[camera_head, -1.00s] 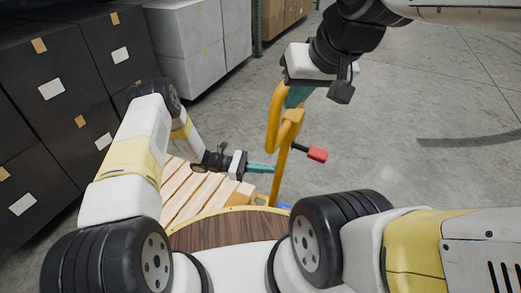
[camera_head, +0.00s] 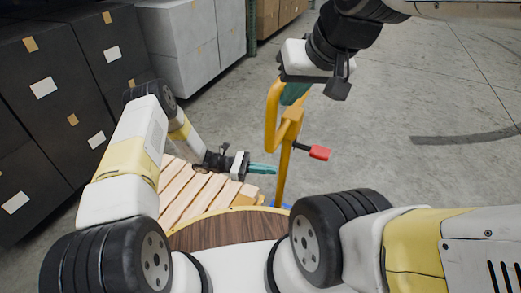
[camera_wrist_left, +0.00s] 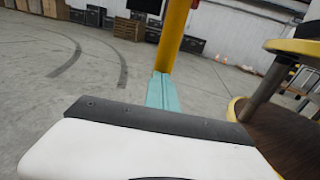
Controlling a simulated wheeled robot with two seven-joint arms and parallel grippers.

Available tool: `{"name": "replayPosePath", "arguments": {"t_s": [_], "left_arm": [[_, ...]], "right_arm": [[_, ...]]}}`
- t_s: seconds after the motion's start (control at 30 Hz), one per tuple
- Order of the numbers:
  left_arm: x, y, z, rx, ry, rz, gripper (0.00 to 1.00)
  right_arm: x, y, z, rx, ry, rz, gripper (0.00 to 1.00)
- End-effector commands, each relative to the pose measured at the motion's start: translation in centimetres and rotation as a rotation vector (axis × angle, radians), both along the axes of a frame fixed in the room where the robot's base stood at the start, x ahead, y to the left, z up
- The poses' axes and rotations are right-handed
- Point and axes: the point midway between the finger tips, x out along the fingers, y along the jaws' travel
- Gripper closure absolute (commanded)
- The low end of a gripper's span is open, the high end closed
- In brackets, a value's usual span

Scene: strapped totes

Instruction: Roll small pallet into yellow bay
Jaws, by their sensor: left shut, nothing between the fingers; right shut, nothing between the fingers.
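The wooden slatted pallet (camera_head: 190,195) is low in the head view, partly hidden by my left arm. A yellow post with a looped handle (camera_head: 284,150) rises by its right end, with a red-tipped lever (camera_head: 319,152). My left gripper (camera_head: 263,169) is shut and empty, its teal fingers pointing at the post. In the left wrist view the fingers (camera_wrist_left: 160,92) end close to the yellow post (camera_wrist_left: 172,40); I cannot tell if they touch. My right gripper (camera_head: 295,93) is shut and empty, at the top of the handle loop. No yellow bay is discernible.
Black boxes (camera_head: 40,60) are stacked along the left, with grey boxes (camera_head: 200,35) behind them and brown cartons (camera_head: 275,15) on a rack at the back. The concrete floor (camera_head: 430,90) to the right is open, with a dark curved mark.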

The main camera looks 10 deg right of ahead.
Motion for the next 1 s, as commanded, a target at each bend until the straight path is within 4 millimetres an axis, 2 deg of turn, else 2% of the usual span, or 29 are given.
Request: {"name": "replayPosePath", "arguments": {"t_s": [0.23, 0.6, 0.73, 1.0], "left_arm": [[0.7, 1.2, 0.0, 0.002, -0.003, 0.008, 1.0], [2.4, 6.5, -0.1, 0.001, -0.001, 0.003, 1.0], [2.6, 7.2, -0.1, 0.001, -0.001, -0.001, 1.0], [2.6, 7.2, -0.1, 0.001, 0.0, -0.001, 1.0]], "right_arm": [[-0.1, -0.1, -0.1, -0.002, 0.004, -0.001, 1.0], [-0.2, -0.2, -0.2, -0.003, 0.007, -0.003, 1.0], [-0.2, -0.2, -0.3, -0.003, 0.008, -0.002, 1.0], [-0.2, -0.2, -0.3, -0.003, 0.008, -0.002, 1.0]]}}
